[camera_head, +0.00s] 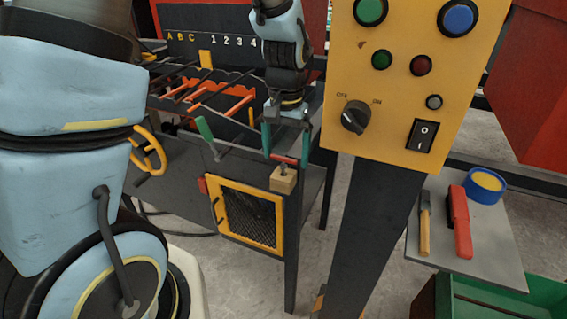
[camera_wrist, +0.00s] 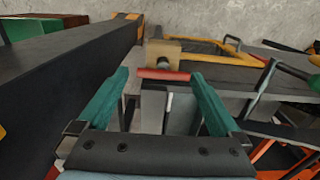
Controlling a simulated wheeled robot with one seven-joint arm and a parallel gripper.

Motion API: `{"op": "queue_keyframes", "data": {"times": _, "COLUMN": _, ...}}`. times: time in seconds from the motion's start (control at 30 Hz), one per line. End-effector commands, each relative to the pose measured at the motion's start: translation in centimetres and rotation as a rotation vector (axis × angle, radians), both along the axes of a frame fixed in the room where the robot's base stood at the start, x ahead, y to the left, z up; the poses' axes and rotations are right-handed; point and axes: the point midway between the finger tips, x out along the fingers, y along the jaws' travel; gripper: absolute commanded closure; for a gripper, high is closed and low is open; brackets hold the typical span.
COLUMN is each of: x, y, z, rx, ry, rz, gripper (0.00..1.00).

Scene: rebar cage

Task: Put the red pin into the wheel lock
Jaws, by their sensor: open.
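The red pin (camera_head: 284,161) lies crosswise beside a small wooden block (camera_head: 283,180) at the front corner of the dark bench. In the wrist view the red pin (camera_wrist: 163,74) shows in front of the wooden block (camera_wrist: 163,53). My gripper (camera_head: 285,157) is open, with its green fingers on either side of the pin's ends. The yellow handwheel (camera_head: 160,152) stands at the bench's left side, partly hidden by my arm. I cannot make out its lock hole.
A green-handled lever (camera_head: 205,130) rises left of my gripper. A yellow control panel (camera_head: 410,80) on a dark post (camera_head: 368,240) stands close on the right. Red and orange bars (camera_head: 215,97) lie behind. A grey shelf (camera_head: 480,250) holds tools.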

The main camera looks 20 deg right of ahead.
Motion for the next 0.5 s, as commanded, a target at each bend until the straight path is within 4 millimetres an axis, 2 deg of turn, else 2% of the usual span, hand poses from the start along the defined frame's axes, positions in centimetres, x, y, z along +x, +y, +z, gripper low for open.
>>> {"op": "queue_keyframes", "data": {"times": 0.3, "x": -0.1, "y": 0.6, "z": -4.0, "rx": 0.003, "ry": 0.003, "rz": 0.001, "gripper": 0.0}}
{"op": "queue_keyframes", "data": {"times": 0.5, "x": 0.0, "y": 0.6, "z": -4.6, "rx": 0.001, "ry": 0.0, "rz": 0.001, "gripper": 0.0}}
